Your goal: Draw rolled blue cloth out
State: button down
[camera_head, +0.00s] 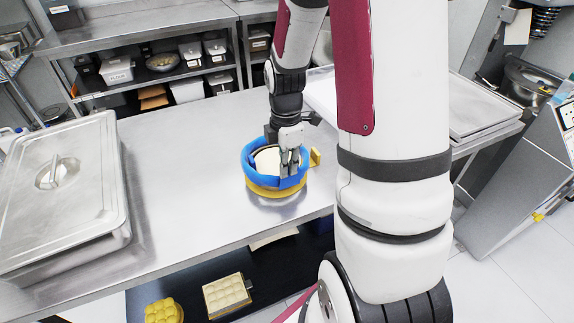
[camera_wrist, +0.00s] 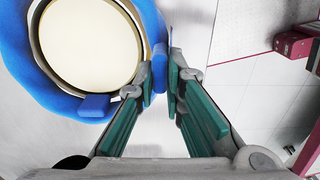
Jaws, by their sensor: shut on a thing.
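The rolled blue cloth (camera_head: 265,181) forms a ring around a round, pale-topped thing (camera_head: 266,161) on the steel table. A yellow layer (camera_head: 277,192) shows beneath the ring. My gripper (camera_head: 290,160) points down at the ring's right front side and is shut on the blue cloth. In the wrist view the cloth (camera_wrist: 15,65) curves around the pale disc (camera_wrist: 90,42) and its grey rim. There, a blue part of it lies between the fingers of my gripper (camera_wrist: 160,72). The fingers hide part of the ring in the head view.
A large lidded steel pan (camera_head: 60,190) stands on the left of the table (camera_head: 190,160). A small yellow piece (camera_head: 315,157) sticks out right of the ring. Shelves with containers (camera_head: 187,90) are behind. The table between pan and ring is clear.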

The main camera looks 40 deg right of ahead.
jog(key=shift+r+p, duration=0.75)
jog(key=shift+r, duration=0.55)
jog(key=shift+r, duration=0.1)
jog(key=shift+r+p, duration=0.9)
jog(key=shift+r, duration=0.5)
jog(key=shift+r+p, duration=0.45)
jog(key=shift+r, duration=0.05)
jog(key=shift+r, duration=0.15)
notch_tip(320, 180, up, 4)
jog(key=shift+f+p, duration=0.15)
jog(key=shift+p, duration=0.9)
